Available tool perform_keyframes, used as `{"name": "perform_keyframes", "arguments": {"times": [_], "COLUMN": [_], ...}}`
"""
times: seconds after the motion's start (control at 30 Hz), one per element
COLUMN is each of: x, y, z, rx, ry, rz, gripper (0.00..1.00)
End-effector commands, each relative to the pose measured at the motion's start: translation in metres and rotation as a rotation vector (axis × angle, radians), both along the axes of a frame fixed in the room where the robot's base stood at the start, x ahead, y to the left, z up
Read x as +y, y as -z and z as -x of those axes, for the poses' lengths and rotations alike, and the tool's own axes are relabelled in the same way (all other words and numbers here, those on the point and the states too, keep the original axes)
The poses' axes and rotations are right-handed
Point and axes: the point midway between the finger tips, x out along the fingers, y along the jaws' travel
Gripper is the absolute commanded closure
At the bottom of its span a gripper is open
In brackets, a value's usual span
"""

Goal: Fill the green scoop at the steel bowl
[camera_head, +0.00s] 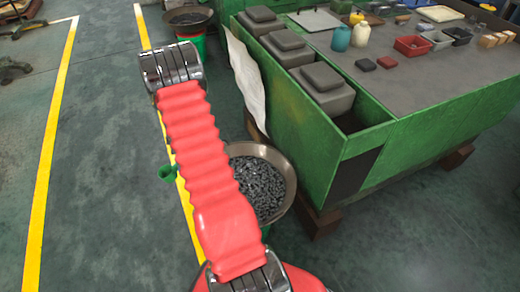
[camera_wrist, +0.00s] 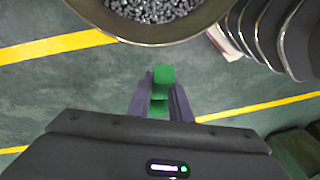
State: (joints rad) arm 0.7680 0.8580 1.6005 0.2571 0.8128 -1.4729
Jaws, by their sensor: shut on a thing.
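The steel bowl (camera_head: 287,172) stands on the floor side of the green bench, filled with small dark metal pieces. My red arm covers its left side. In the wrist view, the bowl (camera_wrist: 160,38) is at the top with its rim and some pieces in view. My gripper (camera_wrist: 160,88) is shut on the green scoop (camera_wrist: 162,75), just short of the bowl's near rim as seen there. A small green part of the scoop (camera_head: 167,173) shows left of my arm in the head view. The gripper is hidden there. The inside of the scoop cannot be seen.
A green bench (camera_head: 310,150) with grey blocks, bottles and small trays stands to the right of the bowl. A second bowl (camera_head: 188,17) of dark pieces is at the back.

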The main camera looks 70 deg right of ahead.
Motion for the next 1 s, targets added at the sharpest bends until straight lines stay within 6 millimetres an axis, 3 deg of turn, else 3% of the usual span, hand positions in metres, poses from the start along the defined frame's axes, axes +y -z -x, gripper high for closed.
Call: {"name": "perform_keyframes", "arguments": {"times": [0.03,0.2,0.6,0.8,1.0], "x": [-0.019,-0.072,-0.174,-0.206,-0.215], "y": [0.004,0.015,0.037,0.043,0.045], "z": [0.014,0.06,0.191,0.248,0.267], "rx": [0.009,0.034,0.087,0.105,0.111], "ry": [-0.011,-0.07,-0.178,-0.212,-0.226], "rz": [0.006,0.027,0.077,0.098,0.105], "gripper": [1.0,1.0,1.0,1.0,1.0]}}
